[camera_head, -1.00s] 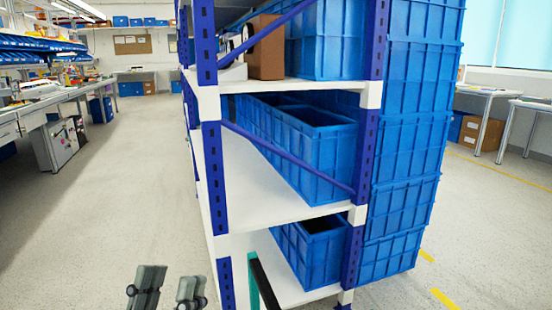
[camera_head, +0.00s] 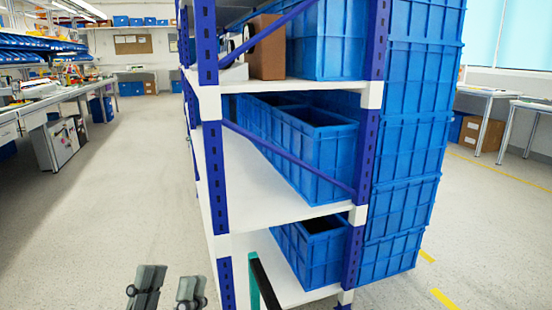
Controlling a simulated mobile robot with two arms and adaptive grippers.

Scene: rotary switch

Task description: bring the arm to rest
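My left gripper (camera_head: 168,288) shows at the bottom edge of the head view, left of the shelf rack. Its two grey fingers stand apart with bare floor showing between them, and nothing is held. Its arm is below the picture. My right gripper is not in view. No rotary switch can be made out in this view.
A shelf rack (camera_head: 216,178) with blue posts and white shelves stands close ahead, holding blue crates (camera_head: 318,152) and a brown box (camera_head: 266,50). A stack of blue crates (camera_head: 405,165) adjoins it. A workbench (camera_head: 60,98) stands at left. Floor between is clear.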

